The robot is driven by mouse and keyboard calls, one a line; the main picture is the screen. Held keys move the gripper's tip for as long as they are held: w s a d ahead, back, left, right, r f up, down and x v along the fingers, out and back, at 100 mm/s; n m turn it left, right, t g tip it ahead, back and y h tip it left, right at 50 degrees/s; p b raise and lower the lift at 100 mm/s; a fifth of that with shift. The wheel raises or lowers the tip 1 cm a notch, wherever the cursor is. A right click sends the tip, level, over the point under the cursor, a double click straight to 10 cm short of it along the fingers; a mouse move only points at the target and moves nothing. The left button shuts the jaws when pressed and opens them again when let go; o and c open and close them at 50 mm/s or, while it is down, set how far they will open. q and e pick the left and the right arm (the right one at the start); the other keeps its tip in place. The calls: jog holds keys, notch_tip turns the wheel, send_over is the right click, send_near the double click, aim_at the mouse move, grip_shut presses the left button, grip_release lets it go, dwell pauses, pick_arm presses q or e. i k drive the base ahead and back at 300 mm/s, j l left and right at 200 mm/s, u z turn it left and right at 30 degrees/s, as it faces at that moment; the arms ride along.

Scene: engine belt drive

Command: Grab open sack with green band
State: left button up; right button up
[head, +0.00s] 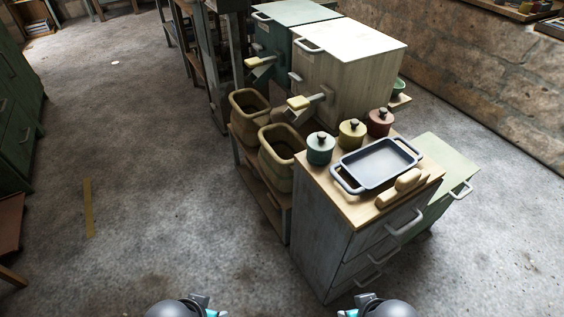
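Two tan, open-topped containers that look like sacks stand upright on a low wooden rack. The farther sack (241,117) is at the middle left of the group, and the nearer sack (276,173) is right beside the cabinet with the tray. Both mouths are open and dark inside. I cannot make out a green band on either one. Parts of my two arms show at the bottom edge of the head view, but neither gripper is in view. Both sacks stand well ahead of my arms.
A grey cabinet (320,225) carries a blue-grey tray (376,164), three lidded pots including a yellow one (351,133), and a wooden-handled tool (402,188). Scoops (305,103) stick out above the sacks from taller cabinets (350,60) behind. Open concrete floor (160,180) lies to the left.

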aim_at(280, 142)
jog(key=i+j, duration=0.25)
jog(key=j, duration=0.2)
jog(key=i+j, duration=0.3)
jog(key=i+j+z, duration=0.1)
jog(key=j+z, duration=0.25)
jog(key=i+j+z, duration=0.1)
jog(key=z, duration=0.25)
jog(key=j+z, duration=0.35)
jog(key=i+j, duration=0.05)
